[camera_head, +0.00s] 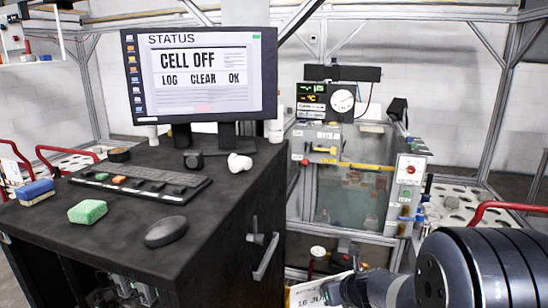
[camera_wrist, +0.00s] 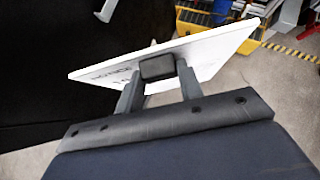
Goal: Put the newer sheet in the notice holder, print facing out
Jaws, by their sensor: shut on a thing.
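A white sheet (camera_wrist: 215,48) is held in my gripper (camera_wrist: 158,70), tilted, with faint dark print on the face toward the wrist camera. The print seems to start with "NOTICE", but is too faint to read fully. In the head view, a sheet (camera_head: 303,294) shows at the bottom edge with "16 JU" readable; my gripper (camera_head: 345,290) covers its right part. It appears to be the held sheet. I cannot make out the notice holder or a second sheet in either view.
A dark desk (camera_head: 130,225) at left bears a monitor (camera_head: 200,75), a keyboard (camera_head: 140,180), a mouse (camera_head: 166,231) and sponges (camera_head: 88,211). A clear-fronted cabinet (camera_head: 350,185) stands behind. A red handle (camera_head: 500,207) is at right. The wrist view shows a yellow bin (camera_wrist: 205,22) and floor.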

